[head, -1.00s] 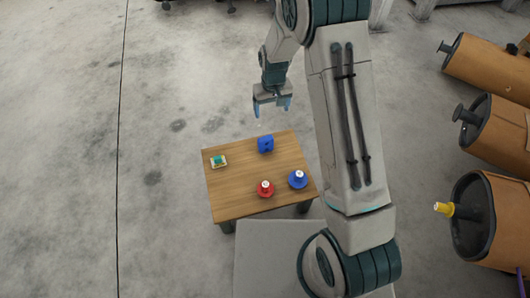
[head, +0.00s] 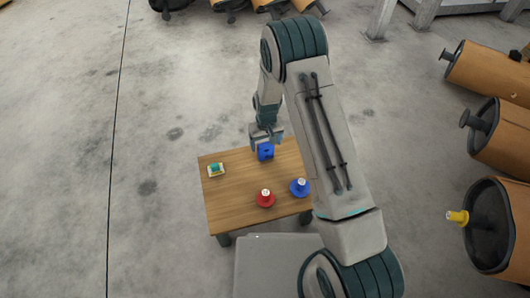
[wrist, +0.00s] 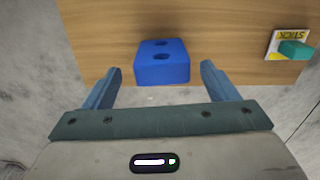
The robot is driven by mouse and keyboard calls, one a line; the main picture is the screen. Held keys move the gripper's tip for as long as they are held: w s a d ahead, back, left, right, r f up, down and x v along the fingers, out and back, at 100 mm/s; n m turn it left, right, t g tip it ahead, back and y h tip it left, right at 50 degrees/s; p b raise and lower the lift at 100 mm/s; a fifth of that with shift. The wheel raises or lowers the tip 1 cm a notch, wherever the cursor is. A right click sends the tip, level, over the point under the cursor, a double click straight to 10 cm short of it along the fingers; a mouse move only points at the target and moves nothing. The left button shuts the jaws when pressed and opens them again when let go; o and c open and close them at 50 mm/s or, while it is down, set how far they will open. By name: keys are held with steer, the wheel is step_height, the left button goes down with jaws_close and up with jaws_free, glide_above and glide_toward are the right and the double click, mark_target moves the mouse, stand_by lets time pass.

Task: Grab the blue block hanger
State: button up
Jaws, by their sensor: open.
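The blue block hanger (head: 265,153) sits near the back edge of the small wooden table (head: 230,203). In the wrist view the blue block hanger (wrist: 162,64) shows two dark holes and lies ahead of and between the fingers. My gripper (head: 265,140) is just above and behind it in the head view. The wrist view shows my gripper (wrist: 160,85) open, with blue fingers on either side and nothing between their tips but the near part of the block. Whether the fingertips are level with the block I cannot tell.
A red peg piece (head: 265,198) and a blue peg piece (head: 299,187) stand at the table's front. A sticky-note pad with a teal piece (head: 216,170) lies at the left.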

mark_target(266, 151)
step_height(266, 151, down, 5)
steer(key=b, duration=0.2)
steer(key=shift+s+a+b, duration=0.1)
steer(key=shift+b, duration=0.25)
steer(key=shift+r, duration=0.1)
steer(key=c, duration=1.1)
